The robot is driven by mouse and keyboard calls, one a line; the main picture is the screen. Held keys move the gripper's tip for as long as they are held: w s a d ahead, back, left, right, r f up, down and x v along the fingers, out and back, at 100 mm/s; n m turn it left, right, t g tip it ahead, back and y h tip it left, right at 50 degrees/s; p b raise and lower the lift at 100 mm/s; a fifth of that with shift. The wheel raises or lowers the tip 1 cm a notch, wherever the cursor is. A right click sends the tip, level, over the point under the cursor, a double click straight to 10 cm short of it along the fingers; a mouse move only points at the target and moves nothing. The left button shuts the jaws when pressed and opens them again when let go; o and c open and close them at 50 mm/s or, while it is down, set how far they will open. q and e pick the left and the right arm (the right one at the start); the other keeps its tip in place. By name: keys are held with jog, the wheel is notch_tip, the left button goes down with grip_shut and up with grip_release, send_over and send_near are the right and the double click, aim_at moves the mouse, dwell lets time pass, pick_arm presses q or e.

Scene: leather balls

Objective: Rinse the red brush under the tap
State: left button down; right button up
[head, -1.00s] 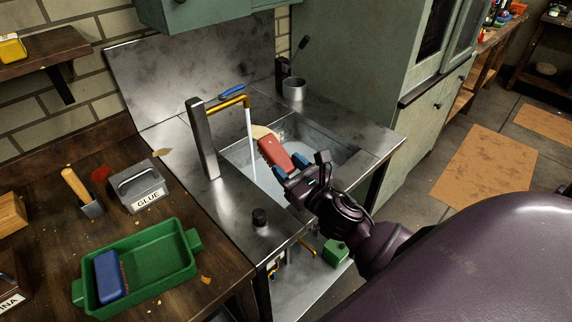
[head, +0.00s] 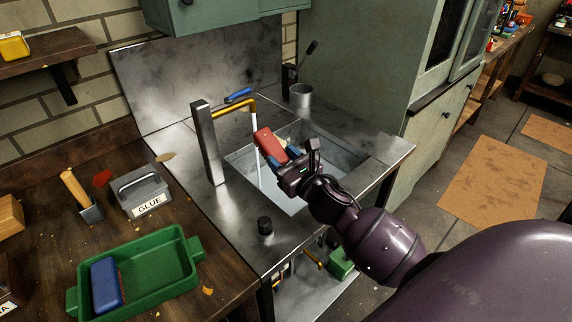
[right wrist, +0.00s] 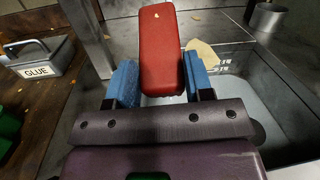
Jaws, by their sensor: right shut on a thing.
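The red brush (head: 269,143) is in my right gripper (head: 283,160), over the sink basin (head: 234,160). In the right wrist view the brush (right wrist: 163,45) sticks out ahead between the blue finger pads of the gripper (right wrist: 160,85). The tap is a grey post (head: 207,145) with a brass spout (head: 234,106). A thin stream of water (head: 256,130) falls from the spout. In the head view the far end of the brush overlaps the stream; I cannot tell whether the water touches it. My left gripper is out of view.
A green tray (head: 185,285) holding a blue block-like brush (head: 105,285) lies on the wooden bench, near a GLUE box (head: 142,190). A metal cup (head: 300,96) and a blue item (head: 238,95) sit at the back.

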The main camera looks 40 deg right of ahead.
aim_at(274, 148)
jog(key=shift+w+d+f+b, duration=0.1)
jog(key=shift+w+f+b, duration=0.15)
jog(key=shift+w, duration=0.3)
jog(key=shift+w+d+f+b, duration=0.1)
jog(key=shift+w+b, duration=0.1)
jog(key=shift+w, duration=0.3)
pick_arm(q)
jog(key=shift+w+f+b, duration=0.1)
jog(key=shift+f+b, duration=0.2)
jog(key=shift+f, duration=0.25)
pick_arm(e)
jog(key=shift+w+d+f, duration=0.15)
jog(key=shift+w+d, duration=0.05)
jog(key=shift+w, duration=0.8)
jog(key=shift+w+d+f, duration=0.1)
jog(key=shift+w+d, duration=0.05)
jog(key=shift+w, duration=0.85)
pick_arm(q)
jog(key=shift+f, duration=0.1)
